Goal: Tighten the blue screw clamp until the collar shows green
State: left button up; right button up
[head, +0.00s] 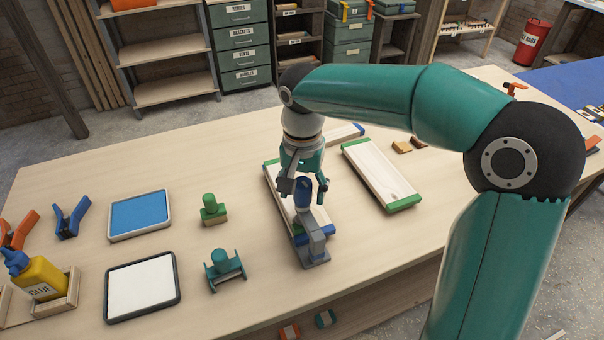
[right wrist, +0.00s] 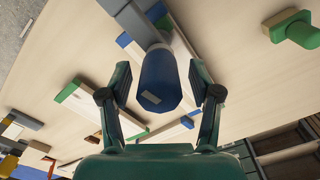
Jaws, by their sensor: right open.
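The screw clamp has a blue handle (head: 303,196) above a grey body and foot (head: 316,254) at the front of the workbench. My right gripper (head: 304,187) points down over the handle, fingers open on either side of it. In the right wrist view the blue handle (right wrist: 160,80) lies between the open fingers (right wrist: 160,75), with gaps visible on both sides. The collar's colour cannot be made out in either view. The clamp stands at the near end of a pale board (head: 276,186) with green and blue ends. My left gripper is not in view.
Another pale board with green ends (head: 380,176) lies to the right. To the left are a green stamp-like block (head: 213,210), a teal fixture (head: 224,268), a blue tray (head: 139,216), a white tray (head: 142,287) and a glue bottle (head: 39,277). Bare bench lies right of the clamp.

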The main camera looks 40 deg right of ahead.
notch_tip(320, 180, up, 12)
jog(key=shift+f, duration=0.2)
dwell(0.9)
jog(key=n, duration=0.3)
jog(key=shift+s, duration=0.2)
jog(key=r+n, duration=0.1)
jog(key=n, duration=0.4)
notch_tip(320, 180, up, 6)
jog(key=n+p, duration=0.1)
jog(key=n, duration=0.9)
send_over(303, 182)
notch_tip(303, 182, down, 15)
jog(key=b, duration=0.2)
jog(key=shift+f+b, duration=0.1)
jog(key=shift+b, duration=0.3)
jog(key=shift+w+f, duration=0.1)
jog(key=shift+f, duration=0.7)
